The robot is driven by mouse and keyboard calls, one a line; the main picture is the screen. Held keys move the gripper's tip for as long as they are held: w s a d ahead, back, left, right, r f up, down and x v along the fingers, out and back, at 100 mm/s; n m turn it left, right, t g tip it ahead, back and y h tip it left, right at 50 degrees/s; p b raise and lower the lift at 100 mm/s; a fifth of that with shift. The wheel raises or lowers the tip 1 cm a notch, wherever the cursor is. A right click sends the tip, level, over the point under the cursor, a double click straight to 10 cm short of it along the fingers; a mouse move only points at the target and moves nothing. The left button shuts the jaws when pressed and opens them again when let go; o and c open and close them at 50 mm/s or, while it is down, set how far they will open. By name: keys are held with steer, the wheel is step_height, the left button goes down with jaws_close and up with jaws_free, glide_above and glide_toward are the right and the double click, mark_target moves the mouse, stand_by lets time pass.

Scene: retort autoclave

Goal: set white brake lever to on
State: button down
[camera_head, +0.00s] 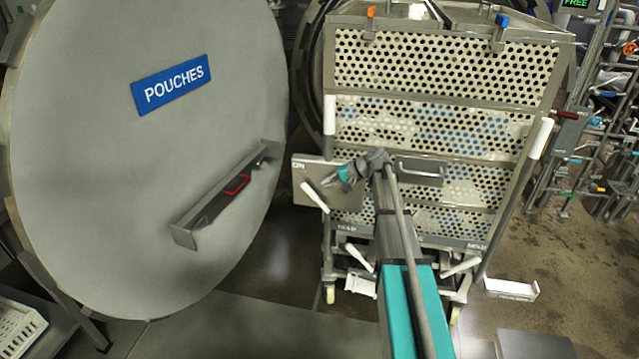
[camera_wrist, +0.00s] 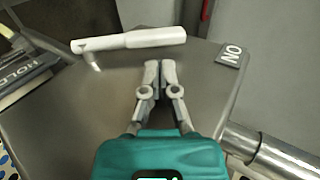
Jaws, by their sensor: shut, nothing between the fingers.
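The white brake lever (camera_head: 314,196) is in front of a grey plate (camera_head: 312,172) at the left side of the perforated cart. In the wrist view the white lever (camera_wrist: 130,40) lies across the upper part, one end towards the ON label (camera_wrist: 232,55) but apart from it. A HOLD label (camera_wrist: 25,75) is at the left. My gripper (camera_head: 329,181) is by the plate, right of and above the lever. In the wrist view its fingertips (camera_wrist: 160,68) are together and empty, just below the lever in the picture; whether they touch it, I cannot tell.
A large round door (camera_head: 130,240) marked POUCHES stands open at the left, with a red-handled bracket (camera_head: 225,195). The cart (camera_head: 445,65) fills the middle. White pedals (camera_head: 360,257) sit low on it. A metal tube (camera_wrist: 270,152) is at the lower right in the wrist view.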

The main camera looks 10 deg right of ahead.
steer(key=p+v, duration=0.5)
steer(key=v, duration=0.4)
steer(key=shift+r, duration=0.45)
steer(key=shift+w, duration=0.1)
steer(key=s+a+f+n+g+h, duration=0.2)
steer(key=s+a+f+h, duration=0.15)
steer(key=s, duration=0.45)
steer(key=s+a+f+n+g+h, duration=0.1)
steer(key=s+a+f+h, duration=0.1)
steer(key=s+a, duration=0.45)
steer(key=s+a+f+n+g+h, duration=0.2)
steer(key=s+a+f+h, duration=0.1)
steer(key=s, duration=0.7)
step_height(320, 180, up, 12)
steer(key=s+h+p, duration=0.1)
steer(key=s+p, duration=0.2)
steer(key=p, duration=0.9)
steer(key=shift+r, duration=0.25)
steer(key=shift+h, duration=0.25)
steer(key=shift+d, duration=0.15)
